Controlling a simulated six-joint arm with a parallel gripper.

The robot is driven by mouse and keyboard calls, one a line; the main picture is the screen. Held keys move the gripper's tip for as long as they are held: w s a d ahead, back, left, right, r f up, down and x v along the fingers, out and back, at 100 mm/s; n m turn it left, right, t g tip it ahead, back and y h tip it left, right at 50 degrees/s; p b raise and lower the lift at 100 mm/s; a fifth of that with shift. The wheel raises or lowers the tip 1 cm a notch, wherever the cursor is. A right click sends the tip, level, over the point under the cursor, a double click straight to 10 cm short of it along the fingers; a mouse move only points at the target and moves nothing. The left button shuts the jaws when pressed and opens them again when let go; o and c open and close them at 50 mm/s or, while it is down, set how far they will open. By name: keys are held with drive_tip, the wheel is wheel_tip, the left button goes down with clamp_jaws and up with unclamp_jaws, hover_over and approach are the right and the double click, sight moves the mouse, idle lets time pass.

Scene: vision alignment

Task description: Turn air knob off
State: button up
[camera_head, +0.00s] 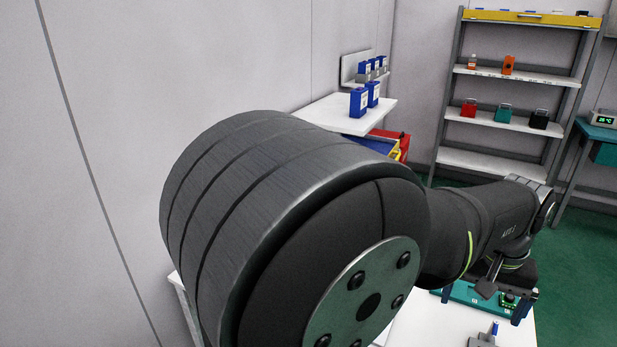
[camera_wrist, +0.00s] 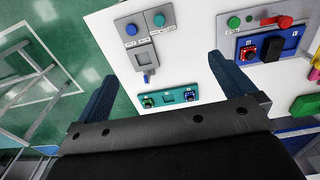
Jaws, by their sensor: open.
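My gripper (camera_wrist: 160,68) is open and empty, its two dark blue fingers wide apart above a white worktop (camera_wrist: 110,60). A grey box (camera_wrist: 140,50) with a small blue lever (camera_wrist: 147,77) is just beyond the panel. At the upper right is a red handle (camera_wrist: 285,21) on a grey plate. No label legible here tells me which one is the air knob. In the head view, the teal panel (camera_head: 462,293) shows below my wrist.
A blue unit (camera_wrist: 268,44) with a red button and a black knob stands right of my right finger. Pink, yellow and green pieces crowd the right edge. Shelves (camera_head: 500,120) with boxes stand at the back. Green floor lies left of the worktop.

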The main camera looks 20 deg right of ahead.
drive_tip(key=shift+m, duration=0.8)
drive_tip(key=f, duration=0.7)
drive_tip(key=shift+s+d, duration=0.1)
drive_tip(key=shift+d, duration=0.15)
drive_tip(key=c, duration=1)
wheel_tip(320, 180, down, 17)
drive_tip(key=shift+f, duration=0.1)
drive_tip(key=shift+c, duration=0.2)
drive_tip(key=shift+c, duration=0.4)
drive_tip(key=c, duration=0.9)
